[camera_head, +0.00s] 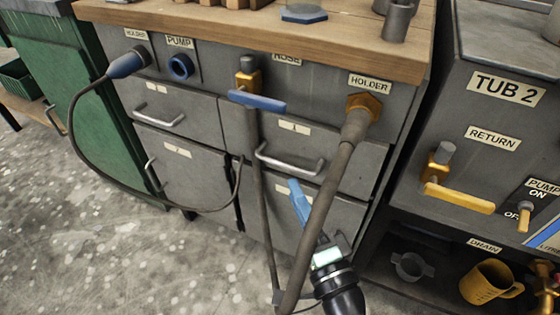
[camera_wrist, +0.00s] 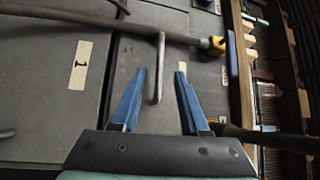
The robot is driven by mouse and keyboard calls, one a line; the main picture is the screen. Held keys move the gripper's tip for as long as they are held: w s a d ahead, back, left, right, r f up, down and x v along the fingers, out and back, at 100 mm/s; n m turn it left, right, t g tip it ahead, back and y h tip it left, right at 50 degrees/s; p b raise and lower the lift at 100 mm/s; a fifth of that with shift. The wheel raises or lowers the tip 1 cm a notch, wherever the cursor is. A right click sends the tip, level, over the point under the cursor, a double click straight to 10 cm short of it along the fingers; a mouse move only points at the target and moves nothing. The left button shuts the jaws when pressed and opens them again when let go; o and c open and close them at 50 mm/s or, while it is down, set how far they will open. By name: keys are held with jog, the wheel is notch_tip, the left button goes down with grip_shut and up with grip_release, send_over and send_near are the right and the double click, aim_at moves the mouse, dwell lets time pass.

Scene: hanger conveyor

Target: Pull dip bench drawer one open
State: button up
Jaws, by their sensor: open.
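The dip bench (camera_head: 225,105) is grey with a wooden top. Its upper right drawer (camera_head: 345,172) has a bar handle (camera_head: 290,165) and a small pale label (camera_head: 295,127) that I cannot read surely. The drawer looks shut. My gripper (camera_head: 297,188) is open and empty, with blue fingers just below this handle. In the wrist view, turned sideways, the handle (camera_wrist: 158,50) reaches between the two fingertips (camera_wrist: 160,72); whether they are level with it in depth is unclear. A label like "1" (camera_wrist: 80,65) is on the panel beside it. The dark wand partly hides the drawer.
A dark wand (camera_head: 325,190) hangs from the orange holder (camera_head: 364,105) across the drawer's right side. A pipe runs down from the blue-lever valve (camera_head: 257,100) left of the handle. A hose (camera_head: 75,140) loops at left. Tub 2 (camera_head: 485,130) stands right; the floor (camera_head: 120,245) is clear.

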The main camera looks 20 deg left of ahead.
aim_at(282, 164)
jog(key=b+x, duration=0.1)
jog(key=x, duration=0.7)
jog(key=shift+w, duration=0.1)
jog(key=shift+c, duration=0.2)
grip_shut()
dwell(1.0)
